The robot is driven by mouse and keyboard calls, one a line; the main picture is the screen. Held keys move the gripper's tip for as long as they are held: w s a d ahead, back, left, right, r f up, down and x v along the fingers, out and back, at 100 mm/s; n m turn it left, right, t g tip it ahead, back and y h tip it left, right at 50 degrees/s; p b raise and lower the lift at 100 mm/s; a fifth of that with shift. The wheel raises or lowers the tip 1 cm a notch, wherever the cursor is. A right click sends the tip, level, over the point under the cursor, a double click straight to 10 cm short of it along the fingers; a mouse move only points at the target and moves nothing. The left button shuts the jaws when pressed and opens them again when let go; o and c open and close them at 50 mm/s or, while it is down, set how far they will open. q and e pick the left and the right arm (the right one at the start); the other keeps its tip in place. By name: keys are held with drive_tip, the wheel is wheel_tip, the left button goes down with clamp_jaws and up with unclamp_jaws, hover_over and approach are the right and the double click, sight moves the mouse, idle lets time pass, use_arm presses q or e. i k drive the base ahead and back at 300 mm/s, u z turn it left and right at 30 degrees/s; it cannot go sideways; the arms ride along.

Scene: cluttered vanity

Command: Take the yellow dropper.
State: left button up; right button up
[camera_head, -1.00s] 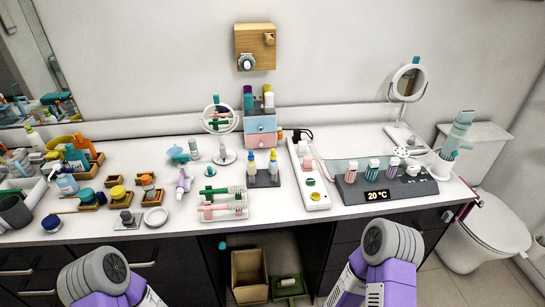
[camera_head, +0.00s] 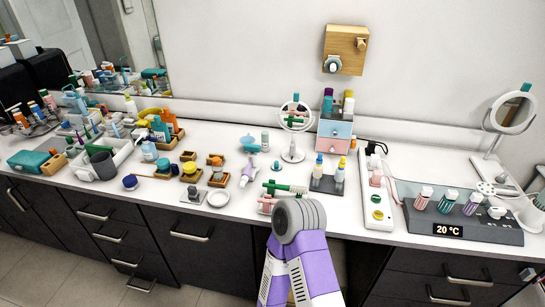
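The yellow-topped dropper (camera_head: 340,171) stands upright on a dark tray (camera_head: 327,185) near the middle of the counter. A similar blue-topped dropper (camera_head: 319,168) stands beside it, to its left. One of my arms, a purple and grey link, rises from the bottom of the view in front of the counter's front edge. Neither of my grippers is in view, so I cannot tell whether they are open or shut.
A pink and blue drawer box (camera_head: 334,130) and a round mirror (camera_head: 297,113) stand behind the droppers. A white strip (camera_head: 377,206) lies to their right, with a dark panel (camera_head: 465,226) beyond. Green brushes (camera_head: 285,188) lie to the front left.

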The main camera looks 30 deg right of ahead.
sight(342, 165)
drive_tip(key=u, duration=1.05)
drive_tip(key=k, duration=1.2)
drive_tip(key=z, duration=1.4)
drive_tip(key=i, duration=0.2)
drive_tip(key=z, duration=0.1)
